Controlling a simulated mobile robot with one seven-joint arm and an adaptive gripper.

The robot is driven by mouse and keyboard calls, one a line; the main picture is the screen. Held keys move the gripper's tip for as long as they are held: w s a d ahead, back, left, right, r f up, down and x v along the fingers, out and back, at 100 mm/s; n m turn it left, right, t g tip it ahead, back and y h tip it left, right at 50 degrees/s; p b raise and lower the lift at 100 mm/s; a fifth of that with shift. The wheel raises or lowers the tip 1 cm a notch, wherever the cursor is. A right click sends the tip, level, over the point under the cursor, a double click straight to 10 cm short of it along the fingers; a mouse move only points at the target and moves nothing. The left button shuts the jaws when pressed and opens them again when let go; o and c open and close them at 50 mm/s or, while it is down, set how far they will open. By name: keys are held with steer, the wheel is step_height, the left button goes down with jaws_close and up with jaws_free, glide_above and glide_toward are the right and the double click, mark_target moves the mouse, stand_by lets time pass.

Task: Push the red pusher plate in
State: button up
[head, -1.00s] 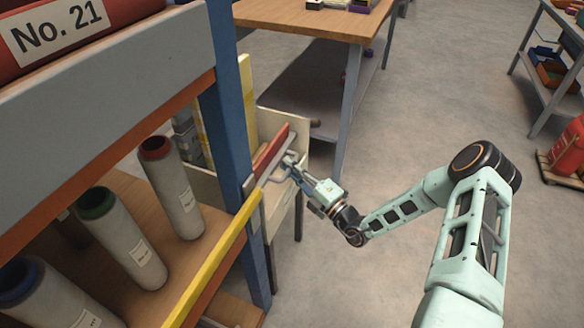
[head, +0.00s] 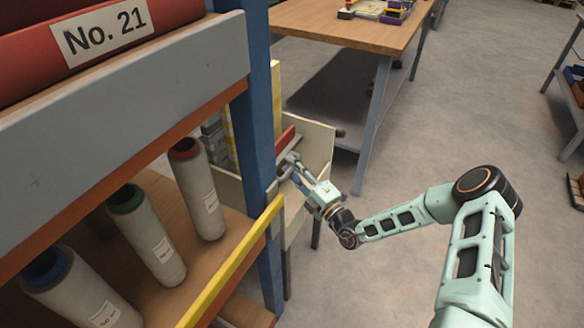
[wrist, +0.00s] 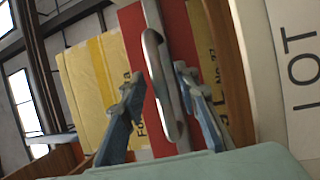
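The red pusher plate (head: 285,138) stands upright inside a cream open box (head: 318,148) beyond the blue post. Part of it is hidden behind the post and my gripper. In the wrist view the red plate (wrist: 172,30) fills the upper middle, with a grey metal loop handle (wrist: 153,60) on its near side. My gripper (head: 290,163) is right at the plate. In the wrist view its two blue-grey fingers (wrist: 157,88) are spread, with the handle between them. I cannot tell whether a fingertip touches the plate or handle.
Yellow packages (wrist: 93,85) stand beyond the plate. A blue shelf post (head: 262,150) and a yellow-edged shelf with several spools (head: 200,195) are close on the left. A wooden table (head: 345,28) stands behind.

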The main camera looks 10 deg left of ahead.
steer(key=shift+d, duration=0.1)
steer(key=v, duration=1.2)
